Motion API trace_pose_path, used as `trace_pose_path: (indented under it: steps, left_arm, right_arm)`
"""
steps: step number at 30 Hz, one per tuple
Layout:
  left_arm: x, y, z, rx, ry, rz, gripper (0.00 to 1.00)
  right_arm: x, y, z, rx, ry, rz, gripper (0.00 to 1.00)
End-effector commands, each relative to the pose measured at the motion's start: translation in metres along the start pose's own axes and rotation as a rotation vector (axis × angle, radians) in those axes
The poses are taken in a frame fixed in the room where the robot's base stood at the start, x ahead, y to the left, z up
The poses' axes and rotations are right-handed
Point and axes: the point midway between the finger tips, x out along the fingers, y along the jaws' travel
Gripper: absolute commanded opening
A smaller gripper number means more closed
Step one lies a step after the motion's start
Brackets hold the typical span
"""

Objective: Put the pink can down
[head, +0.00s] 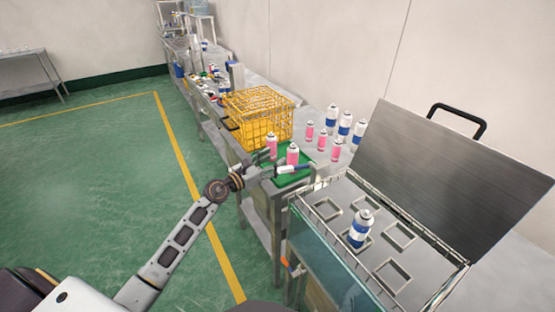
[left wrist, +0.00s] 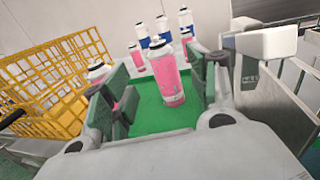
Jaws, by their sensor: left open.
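A pink can (head: 292,155) with a light top stands upright on a green tray (head: 302,180) at the table's near end. In the left wrist view this pink can (left wrist: 169,78) stands ahead, between the spread fingers, with green surface around its base. My left gripper (head: 279,165) is open, low over the tray and close to the can; I cannot tell whether a finger touches it. A second pink can (head: 271,146) stands just left of it; in the left wrist view it is partly hidden behind the left finger. My right gripper is out of view.
A yellow wire basket (head: 257,115) stands behind the tray. Several pink and blue-white cans (head: 345,125) stand on the table to the right. A metal bath with an open lid (head: 445,155) is at the right, holding a blue-white can (head: 360,229) on its slotted rack.

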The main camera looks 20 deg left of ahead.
Motion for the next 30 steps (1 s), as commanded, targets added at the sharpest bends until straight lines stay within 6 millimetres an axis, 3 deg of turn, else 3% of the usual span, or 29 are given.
trace_pose_path:
  steps: [9, 30]
  left_arm:
    - [-0.016, 0.000, 0.000, 0.000, 0.001, -0.001, 0.59]
    - [-0.017, 0.000, 0.000, -0.001, 0.000, -0.001, 0.59]
  right_arm:
    - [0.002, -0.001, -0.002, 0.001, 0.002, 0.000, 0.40]
    - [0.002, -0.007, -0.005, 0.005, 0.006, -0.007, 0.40]
